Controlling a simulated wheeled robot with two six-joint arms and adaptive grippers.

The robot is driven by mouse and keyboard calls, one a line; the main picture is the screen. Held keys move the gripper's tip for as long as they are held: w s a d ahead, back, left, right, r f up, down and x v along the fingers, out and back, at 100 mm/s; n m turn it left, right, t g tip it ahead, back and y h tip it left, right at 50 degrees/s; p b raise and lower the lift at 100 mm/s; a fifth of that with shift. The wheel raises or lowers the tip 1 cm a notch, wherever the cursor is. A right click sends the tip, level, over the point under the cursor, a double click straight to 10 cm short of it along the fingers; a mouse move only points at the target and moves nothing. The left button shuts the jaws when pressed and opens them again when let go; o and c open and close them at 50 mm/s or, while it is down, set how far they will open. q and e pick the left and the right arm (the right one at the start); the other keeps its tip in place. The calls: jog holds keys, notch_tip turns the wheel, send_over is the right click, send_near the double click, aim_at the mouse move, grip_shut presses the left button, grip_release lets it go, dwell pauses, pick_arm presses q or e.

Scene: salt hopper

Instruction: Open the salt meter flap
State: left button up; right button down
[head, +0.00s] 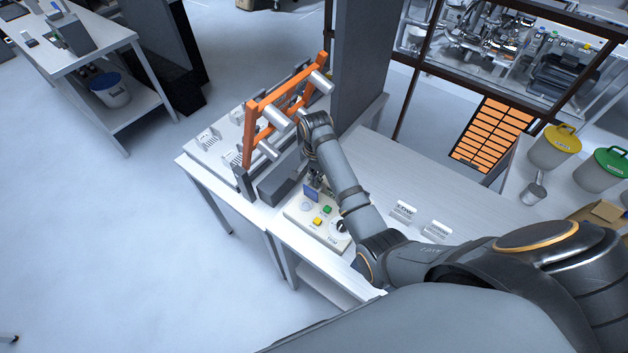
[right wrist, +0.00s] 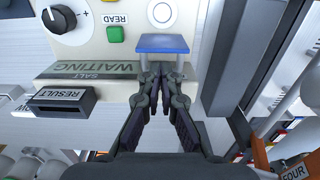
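The salt meter (head: 318,220) is a pale box on the bench with a black knob (right wrist: 60,18), a green READ button (right wrist: 115,34) and a display reading SALT WAITING (right wrist: 90,68). A blue plate (right wrist: 163,43), which looks like its flap, stands on two pale posts beside a white round spot (right wrist: 162,12). The plate also shows in the head view (head: 311,193). My right gripper (right wrist: 159,74) has its fingertips together just below the blue plate, between the posts. Whether they touch the plate is unclear. My left gripper is out of view.
A dark slot block marked RESULT (right wrist: 62,98) lies left of the gripper in the right wrist view. An orange frame with grey rollers (head: 283,110) stands behind the meter. Small white signs (head: 404,211) stand on the bench to the right, where the top is mostly clear.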

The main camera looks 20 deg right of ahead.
jog(key=c, duration=1.9)
grip_release()
jog(key=shift+w+f, duration=0.1)
jog(key=shift+f, duration=0.1)
jog(key=o, duration=0.9)
jog(key=shift+a+r, duration=0.1)
jog(key=shift+o, duration=0.7)
notch_tip(320, 180, up, 7)
jog(key=shift+r, duration=0.2)
